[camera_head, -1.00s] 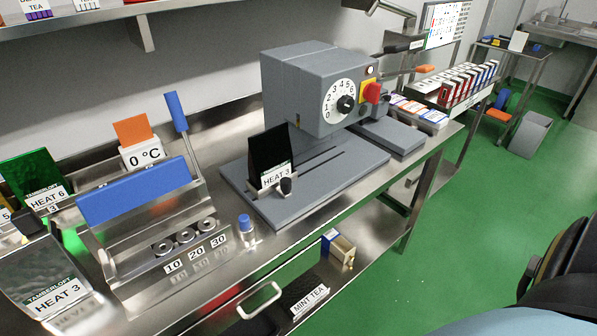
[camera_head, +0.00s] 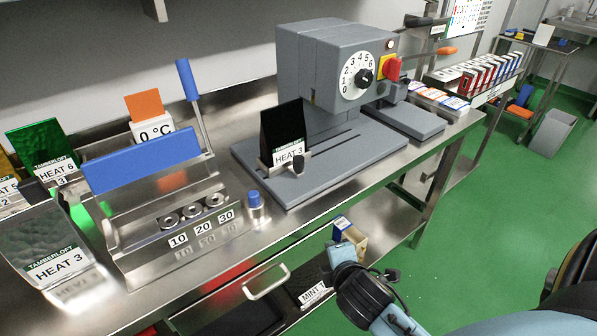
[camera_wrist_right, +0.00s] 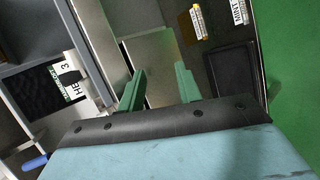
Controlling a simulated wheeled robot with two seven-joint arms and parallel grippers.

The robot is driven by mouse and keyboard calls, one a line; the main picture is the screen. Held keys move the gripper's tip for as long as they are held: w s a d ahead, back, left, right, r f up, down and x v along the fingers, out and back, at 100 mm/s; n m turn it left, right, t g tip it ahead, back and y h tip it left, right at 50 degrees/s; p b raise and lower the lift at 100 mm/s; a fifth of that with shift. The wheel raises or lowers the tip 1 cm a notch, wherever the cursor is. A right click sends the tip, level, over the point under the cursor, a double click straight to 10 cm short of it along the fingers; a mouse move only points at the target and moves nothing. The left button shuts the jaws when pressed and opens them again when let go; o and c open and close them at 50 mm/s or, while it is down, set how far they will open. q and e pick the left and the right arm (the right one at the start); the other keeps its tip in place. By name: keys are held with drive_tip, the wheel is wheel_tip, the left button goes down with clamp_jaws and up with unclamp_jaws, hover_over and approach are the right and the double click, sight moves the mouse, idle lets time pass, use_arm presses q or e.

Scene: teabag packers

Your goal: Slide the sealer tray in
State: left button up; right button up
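The grey sealer (camera_head: 325,70) stands on the steel bench, with a numbered dial, a red button and a flat base. Its small sealer tray (camera_head: 300,162), with a dark knob at the front, sits at the left part of the slotted base, outside the sealer's head. A black pouch (camera_head: 283,132) labelled HEAT 3 stands upright in it. The pouch also shows sideways in the right wrist view (camera_wrist_right: 45,92). My right gripper (camera_head: 343,247) is beyond the bench's front edge, apart from the tray; in the right wrist view its green fingers (camera_wrist_right: 160,88) are apart and empty. My left gripper is not in view.
A blue-handled steel device (camera_head: 145,165) and a small blue-capped item (camera_head: 255,200) stand left of the sealer. A HEAT 3 packet (camera_head: 55,255) leans at the far left. A small box (camera_head: 350,240) is on the lower shelf near my right gripper.

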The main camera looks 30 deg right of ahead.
drive_tip(key=w+d+r+n+t+h, duration=0.1)
drive_tip(key=w+d+r+n+t, duration=0.1)
drive_tip(key=w+r+n+t, duration=0.45)
drive_tip(key=n, duration=1.2)
approach(300, 162)
drive_tip(key=shift+t+y, duration=0.55)
drive_tip(key=shift+y, duration=0.05)
drive_tip(key=x, duration=0.7)
drive_tip(key=d+b+x, duration=0.1)
drive_tip(key=x, duration=0.3)
drive_tip(key=shift+w+f, duration=0.15)
drive_tip(key=shift+f, duration=0.2)
drive_tip(key=shift+c, duration=0.4)
clamp_jaws()
